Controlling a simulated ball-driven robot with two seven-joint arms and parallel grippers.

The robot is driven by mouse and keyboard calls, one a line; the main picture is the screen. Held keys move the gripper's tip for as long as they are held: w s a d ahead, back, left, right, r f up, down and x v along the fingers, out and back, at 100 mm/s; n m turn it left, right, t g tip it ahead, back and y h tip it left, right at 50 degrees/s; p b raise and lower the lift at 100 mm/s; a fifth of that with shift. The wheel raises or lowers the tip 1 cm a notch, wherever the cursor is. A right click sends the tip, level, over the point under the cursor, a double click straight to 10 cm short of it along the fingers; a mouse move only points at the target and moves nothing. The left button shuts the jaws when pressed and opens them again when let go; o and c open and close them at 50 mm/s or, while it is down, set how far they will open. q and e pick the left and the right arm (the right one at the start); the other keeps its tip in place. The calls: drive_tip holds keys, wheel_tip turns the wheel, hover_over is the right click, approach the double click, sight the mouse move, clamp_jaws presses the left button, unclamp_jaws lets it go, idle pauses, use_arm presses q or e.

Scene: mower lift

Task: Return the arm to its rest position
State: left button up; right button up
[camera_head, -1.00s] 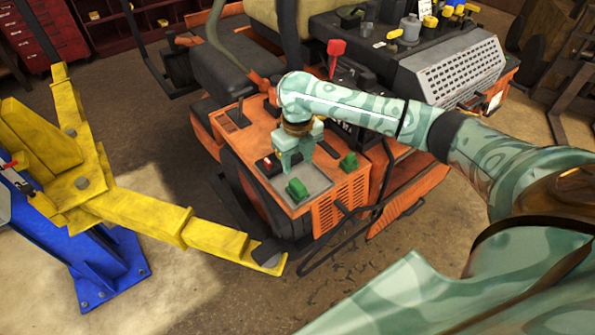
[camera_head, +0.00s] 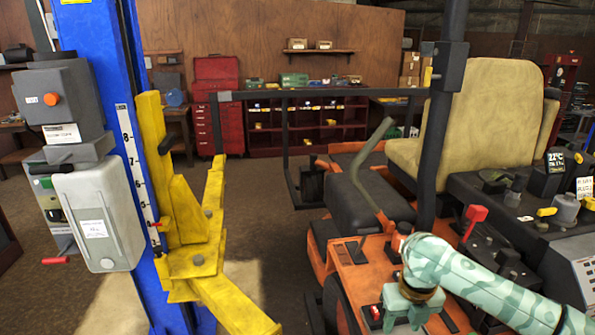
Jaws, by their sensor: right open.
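My right arm (camera_head: 480,287), patterned in pale green, reaches in from the lower right. My right gripper (camera_head: 405,318) points down over the orange front panel of the mower (camera_head: 352,283). Its jaws are open and I see nothing held between them. The fingertips are close to the bottom edge of the picture, so I cannot tell whether they touch the panel. A small red switch (camera_head: 376,312) sits just left of the gripper. My left gripper is not in view.
A blue lift post (camera_head: 97,28) with yellow arms (camera_head: 205,262) and a grey control box (camera_head: 63,98) stands at left. The mower's beige seat (camera_head: 470,115), dark upright bar (camera_head: 437,130) and red lever (camera_head: 474,215) are near my arm. Open floor (camera_head: 270,215) lies between lift and mower.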

drive_tip(key=s+a+f+m+t+y, duration=0.1)
drive_tip(key=s+a+f+m+t, duration=0.4)
drive_tip(key=s+a+m, duration=0.6)
drive_tip(key=s+d+r+m+t+h, duration=0.25)
drive_tip(key=s+d+m+h, duration=0.5)
drive_tip(key=d+m, duration=0.9)
drive_tip(key=s+a+f+m+g+y+b, duration=0.15)
drive_tip(key=f+b, duration=0.25)
drive_tip(key=f, duration=0.8)
drive_tip(key=s+a+f+n+g+y+b, duration=0.1)
drive_tip(key=a+f+y+b, duration=0.15)
drive_tip(key=f, duration=0.85)
drive_tip(key=s+a+f+m+g+y+b, duration=0.15)
drive_tip(key=f+b, duration=0.25)
drive_tip(key=f, duration=0.8)
drive_tip(key=s+f+m+g+b, duration=0.1)
drive_tip(key=s+f+b, duration=0.4)
drive_tip(key=s+f, duration=0.5)
drive_tip(key=s+f+m+g+b, duration=0.1)
drive_tip(key=s+f+g+b, duration=0.1)
drive_tip(key=s+f+b, duration=0.4)
drive_tip(key=s+a+f, duration=0.1)
drive_tip(key=s+f, duration=0.4)
drive_tip(key=f, duration=0.7)
drive_tip(key=shift+s+f+m+y, duration=0.2)
drive_tip(key=shift+f+m+y, duration=0.1)
drive_tip(key=shift+m+y, duration=0.1)
